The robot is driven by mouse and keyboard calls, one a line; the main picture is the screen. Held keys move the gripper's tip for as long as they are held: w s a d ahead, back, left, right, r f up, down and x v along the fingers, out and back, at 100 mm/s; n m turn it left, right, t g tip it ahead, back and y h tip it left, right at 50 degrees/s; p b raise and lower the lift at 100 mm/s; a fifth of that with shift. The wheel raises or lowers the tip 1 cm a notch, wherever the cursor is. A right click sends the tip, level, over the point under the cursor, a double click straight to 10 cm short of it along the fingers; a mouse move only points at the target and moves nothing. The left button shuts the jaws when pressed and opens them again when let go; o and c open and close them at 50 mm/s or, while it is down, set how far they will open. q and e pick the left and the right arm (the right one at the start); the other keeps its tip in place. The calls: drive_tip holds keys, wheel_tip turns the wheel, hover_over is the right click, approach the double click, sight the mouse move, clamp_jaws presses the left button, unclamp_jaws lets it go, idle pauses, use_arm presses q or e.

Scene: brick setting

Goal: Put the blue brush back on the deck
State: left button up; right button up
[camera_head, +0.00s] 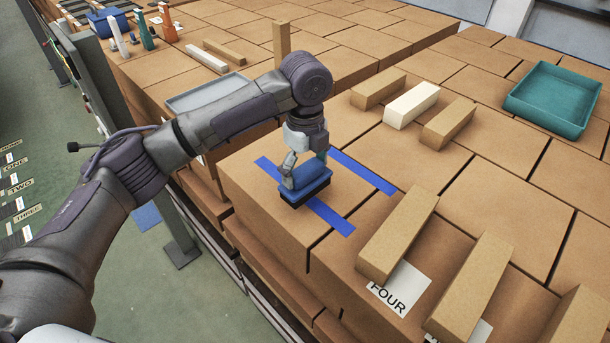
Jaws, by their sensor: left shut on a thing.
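The blue brush (306,184) has a blue body and a dark underside. It sits at the brick deck (250,205), between two strips of blue tape, overlapping the nearer strip (331,216). The farther strip (363,172) lies behind it to the right. My left gripper (304,170) comes down from above and is shut on the brush. I cannot tell whether the brush's underside touches the deck. My right gripper is not in view.
Wooden blocks (398,234) stand at the front right, one by a card reading FOUR (400,290). More blocks, one white (411,105), lie behind. A teal tray (553,98) is at the far right. A grey tray (207,93) sits behind my left arm.

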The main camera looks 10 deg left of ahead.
sight(305, 181)
use_arm(q)
wheel_tip(305, 181, down, 2)
drive_tip(key=shift+s+f+p, duration=0.1)
drive_tip(key=shift+f+p, duration=0.1)
drive_tip(key=shift+p, duration=0.4)
drive_tip(key=shift+f, duration=0.55)
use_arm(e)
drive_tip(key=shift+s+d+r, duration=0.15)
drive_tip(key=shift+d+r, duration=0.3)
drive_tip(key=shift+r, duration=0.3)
use_arm(q)
drive_tip(key=o, duration=1)
drive_tip(key=shift+f, duration=0.1)
drive_tip(key=shift+c, duration=0.2)
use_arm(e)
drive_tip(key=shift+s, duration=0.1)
